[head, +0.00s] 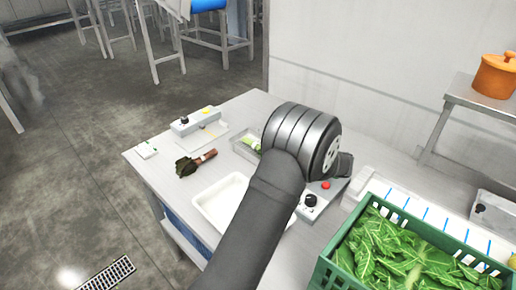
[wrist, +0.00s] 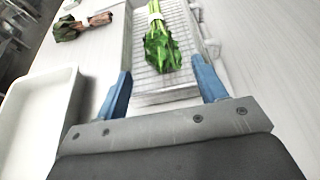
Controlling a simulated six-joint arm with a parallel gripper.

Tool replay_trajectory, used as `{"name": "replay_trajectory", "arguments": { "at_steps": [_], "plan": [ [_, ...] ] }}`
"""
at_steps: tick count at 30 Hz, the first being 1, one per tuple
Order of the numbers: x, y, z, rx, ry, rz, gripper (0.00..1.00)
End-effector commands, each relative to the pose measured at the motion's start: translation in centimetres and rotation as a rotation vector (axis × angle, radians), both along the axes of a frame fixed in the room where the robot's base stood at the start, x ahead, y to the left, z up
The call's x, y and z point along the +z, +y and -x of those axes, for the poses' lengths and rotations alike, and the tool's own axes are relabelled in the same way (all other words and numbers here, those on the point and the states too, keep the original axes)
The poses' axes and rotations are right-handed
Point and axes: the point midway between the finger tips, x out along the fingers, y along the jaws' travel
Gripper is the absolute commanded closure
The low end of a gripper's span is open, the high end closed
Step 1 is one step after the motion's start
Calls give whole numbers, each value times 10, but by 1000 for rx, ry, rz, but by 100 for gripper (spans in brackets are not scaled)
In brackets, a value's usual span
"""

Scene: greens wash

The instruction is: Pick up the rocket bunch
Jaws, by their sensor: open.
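A green leafy bunch with pale stems and a white band (wrist: 160,40) lies in a wire-bottomed tray (wrist: 140,85); the bunch (head: 251,144) and tray (head: 240,151) also show in the head view, partly hidden by my arm. A second, darker bunch with reddish-brown stems (head: 190,164) lies on the table left of the tray, and also shows in the wrist view (wrist: 80,27). No label tells which bunch is rocket. My gripper (wrist: 161,70) is open and empty, its blue fingers spread either side of the green bunch's leafy end, apart from it. In the head view my arm hides the gripper.
A white empty tray (head: 210,206) stands left of my arm. A grey box with a red button (head: 313,201) and a green crate of leaves (head: 345,262) stand to the right. A grey device (head: 198,122) sits at the table's back. An orange pot (head: 494,77) is on a shelf.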

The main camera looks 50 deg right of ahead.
Motion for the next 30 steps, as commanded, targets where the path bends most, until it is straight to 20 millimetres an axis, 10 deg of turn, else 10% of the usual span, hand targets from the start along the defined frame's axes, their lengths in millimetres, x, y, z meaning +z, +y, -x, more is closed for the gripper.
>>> {"name": "replay_trajectory", "arguments": {
  "at_steps": [19, 24, 30],
  "plan": [
    [-23, 0, -55, 1, 1, 4, 35],
    [-23, 0, -55, 1, 1, 4, 69],
    [-22, 0, -55, 1, 1, 4, 74]
  ]
}}
